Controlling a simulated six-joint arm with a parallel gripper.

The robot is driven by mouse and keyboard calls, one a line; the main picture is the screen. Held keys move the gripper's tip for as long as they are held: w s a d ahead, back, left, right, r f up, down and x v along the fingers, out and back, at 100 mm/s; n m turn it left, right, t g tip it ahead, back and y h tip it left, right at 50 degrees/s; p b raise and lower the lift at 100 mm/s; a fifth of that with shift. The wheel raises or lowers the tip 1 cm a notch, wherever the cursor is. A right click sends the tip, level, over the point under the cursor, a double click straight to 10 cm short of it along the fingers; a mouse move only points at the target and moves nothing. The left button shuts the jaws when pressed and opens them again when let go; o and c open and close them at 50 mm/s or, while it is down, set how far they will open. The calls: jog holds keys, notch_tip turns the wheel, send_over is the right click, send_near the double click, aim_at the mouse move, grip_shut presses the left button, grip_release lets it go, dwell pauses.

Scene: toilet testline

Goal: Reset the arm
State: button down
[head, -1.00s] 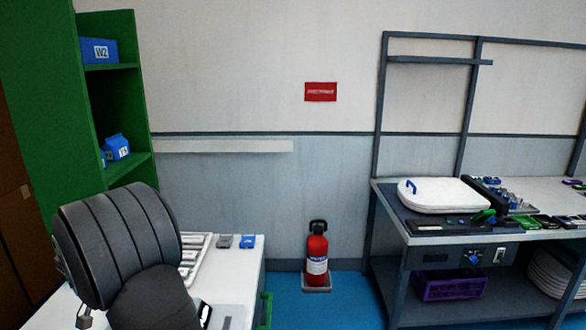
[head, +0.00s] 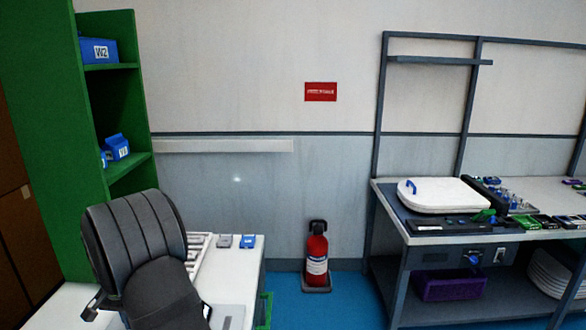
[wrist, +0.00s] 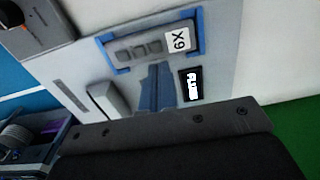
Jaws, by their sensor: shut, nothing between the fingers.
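My gripper (wrist: 157,68) shows in the wrist view as two blue-grey fingers side by side, shut with nothing between them. It points toward a light grey panel (wrist: 222,60). I cannot tell whether the tips touch the panel. In the head view my dark, ribbed arm (head: 135,235) rises over the white table at lower left; the gripper's fingers cannot be made out there.
A green shelf (head: 128,120) with blue bins stands behind my arm. Small grey and blue parts (head: 236,241) lie on the white table (head: 250,275). A fire extinguisher (head: 317,258) stands on the floor. A workbench (head: 400,232) with a white lid (head: 445,194) is at right.

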notch_tip(320, 180, up, 9)
dwell(0.3)
jog(key=shift+r, duration=0.1)
dwell(0.7)
jog(key=c, duration=0.9)
grip_release()
jog(key=o, duration=0.4)
jog(key=shift+w+d+r+t, duration=0.1)
jog(key=shift+r+t, duration=0.2)
jog(key=shift+r, duration=0.1)
jog(key=o, duration=0.5)
jog(key=r+t, duration=0.1)
jog(key=w+r+t+y, duration=0.1)
jog(key=r+t+y, duration=0.1)
jog(key=shift+w+d+r, duration=0.3)
jog(key=shift+r, duration=0.1)
jog(key=x, duration=0.9)
jog(key=shift+w+a+f, duration=0.15)
jog(key=shift+w+f, duration=0.1)
jog(key=shift+f, duration=0.05)
jog(key=shift+r, duration=0.1)
jog(key=v, duration=0.9)
jog(key=shift+s+r, duration=0.25)
jog(key=shift+r, duration=0.1)
